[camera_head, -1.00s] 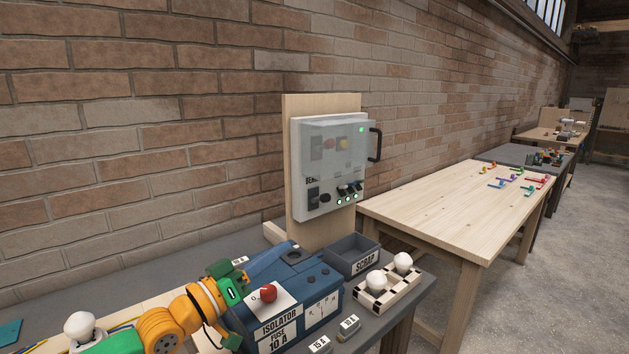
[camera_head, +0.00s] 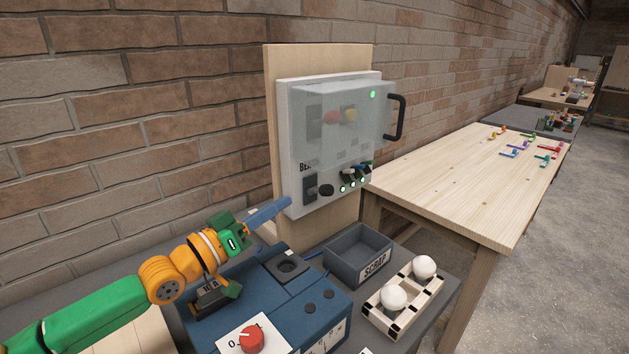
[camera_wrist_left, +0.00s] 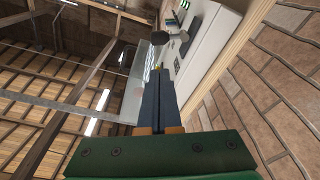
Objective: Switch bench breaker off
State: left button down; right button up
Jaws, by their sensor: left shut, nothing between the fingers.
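The bench breaker (camera_head: 311,187) is a black switch at the lower left of a pale wall panel (camera_head: 287,120), under a partly hidden label starting "BE". Its lever position is too small to tell. My left gripper (camera_head: 287,204) is shut and empty, its blue-grey fingers pointing at the panel's lower left edge, just left of and below the breaker. I cannot tell if the tips touch the panel. My right gripper is out of view.
A clear cover (camera_head: 350,115) with a black handle (camera_head: 398,117) juts out above the switches. Below stand a blue isolator box (camera_head: 310,290) with a red knob (camera_head: 250,339), a scrap bin (camera_head: 358,255) and a rack (camera_head: 405,305) with white bulbs. A brick wall is behind.

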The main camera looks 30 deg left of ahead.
aim_at(323, 192)
pick_arm(q)
jog(key=p+x, duration=0.1)
jog(key=x, duration=0.3)
jog(key=p+x, duration=0.1)
jog(key=x, duration=0.3)
jog(key=shift+w+a, duration=0.1)
jog(key=shift+w, duration=0.35)
jog(key=shift+w+d, duration=0.3)
jog(key=shift+w, duration=0.35)
